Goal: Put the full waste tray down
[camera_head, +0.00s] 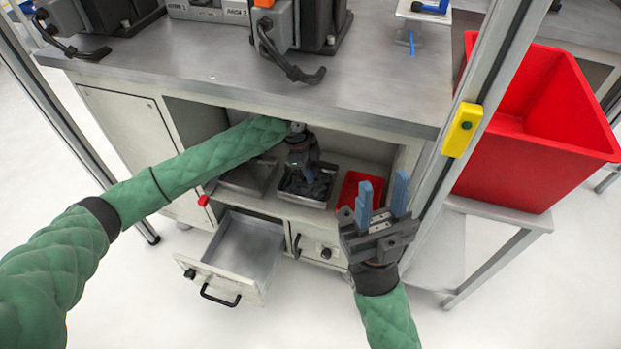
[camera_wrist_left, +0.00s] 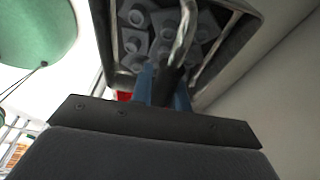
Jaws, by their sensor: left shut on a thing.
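The full waste tray is a small metal tray (camera_head: 303,200) with dark grey parts in it, inside the open compartment under the bench. In the left wrist view its rim (camera_wrist_left: 236,38) and several grey parts (camera_wrist_left: 150,38) fill the upper middle. My left gripper (camera_head: 314,178) reaches into the compartment from the left, fingers pointing down, and is shut on the tray's handle (camera_wrist_left: 184,38). I cannot tell whether the tray touches the shelf. My right gripper (camera_head: 384,198) is open and empty in front of the compartment, its blue fingers pointing up.
An empty-looking metal tray (camera_head: 248,180) stands to the left on the shelf, and a red tray (camera_head: 353,187) to the right. An open drawer (camera_head: 240,250) juts out below. A large red bin (camera_head: 535,145) stands right, beyond a metal post (camera_head: 487,90).

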